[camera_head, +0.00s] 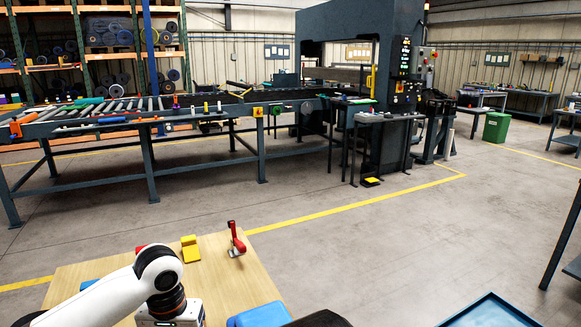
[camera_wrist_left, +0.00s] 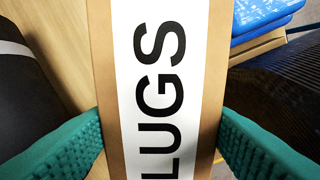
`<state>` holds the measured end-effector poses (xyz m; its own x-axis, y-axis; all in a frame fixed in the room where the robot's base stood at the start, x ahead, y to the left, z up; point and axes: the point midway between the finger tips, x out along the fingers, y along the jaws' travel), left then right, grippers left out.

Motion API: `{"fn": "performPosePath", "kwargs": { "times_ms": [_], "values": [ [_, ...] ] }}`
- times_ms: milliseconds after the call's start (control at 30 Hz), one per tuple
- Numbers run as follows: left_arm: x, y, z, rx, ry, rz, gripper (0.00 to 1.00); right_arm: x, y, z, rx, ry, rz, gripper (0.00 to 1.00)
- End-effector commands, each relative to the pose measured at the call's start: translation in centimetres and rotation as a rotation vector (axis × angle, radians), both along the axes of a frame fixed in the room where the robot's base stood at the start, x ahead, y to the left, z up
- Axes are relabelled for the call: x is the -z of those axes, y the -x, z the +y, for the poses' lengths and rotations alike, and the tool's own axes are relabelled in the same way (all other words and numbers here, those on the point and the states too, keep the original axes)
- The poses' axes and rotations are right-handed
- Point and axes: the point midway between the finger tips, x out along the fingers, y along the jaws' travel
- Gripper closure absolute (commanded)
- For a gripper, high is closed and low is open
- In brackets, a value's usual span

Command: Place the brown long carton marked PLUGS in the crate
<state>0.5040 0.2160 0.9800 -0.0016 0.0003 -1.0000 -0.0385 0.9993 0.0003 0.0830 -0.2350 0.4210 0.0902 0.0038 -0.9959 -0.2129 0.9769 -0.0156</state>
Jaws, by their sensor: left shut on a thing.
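The brown long carton (camera_wrist_left: 107,60) fills the middle of the left wrist view, with a white label whose visible letters read "LUGS". My left gripper (camera_wrist_left: 160,118) has its two green ribbed fingers on either side of the carton and is shut on it. The carton's ends run out of the picture. In the head view my left arm comes in at the lower left, and its fingers and the carton are not visible there. My right gripper is in neither view. I cannot make out the crate for certain.
A wooden table (camera_head: 225,270) holds a yellow block (camera_head: 190,248), a red-handled clamp (camera_head: 236,240) and a blue object (camera_head: 255,315). A blue-rimmed tray (camera_head: 490,308) is at the bottom right. A black ribbed thing (camera_wrist_left: 285,95) lies right of the carton. Open floor lies beyond the table.

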Motion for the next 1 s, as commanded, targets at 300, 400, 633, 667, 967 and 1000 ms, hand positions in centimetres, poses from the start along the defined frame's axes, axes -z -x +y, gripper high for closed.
{"fn": "performPosePath", "kwargs": {
  "times_ms": [300, 400, 633, 667, 967, 1000],
  "values": [
    [-0.1, 9.0, -2.1, 0.032, -0.001, -0.001, 0.82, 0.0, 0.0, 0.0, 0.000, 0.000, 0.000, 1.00],
    [-0.1, 10.7, -2.4, 0.035, 0.000, -0.001, 0.82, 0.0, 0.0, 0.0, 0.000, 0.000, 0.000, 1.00],
    [-0.2, 12.3, -2.5, 0.038, -0.001, -0.004, 0.82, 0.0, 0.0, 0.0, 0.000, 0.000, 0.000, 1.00],
    [-0.2, 12.3, -2.5, 0.039, -0.002, -0.005, 0.82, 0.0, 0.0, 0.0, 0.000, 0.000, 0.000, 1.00],
    [-0.1, 12.4, -2.6, 0.038, 0.003, 0.000, 0.82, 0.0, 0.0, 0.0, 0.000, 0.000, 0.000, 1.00],
    [-0.1, 12.4, -2.7, 0.038, 0.003, 0.001, 0.82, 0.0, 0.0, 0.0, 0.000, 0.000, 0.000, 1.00]
  ]
}}
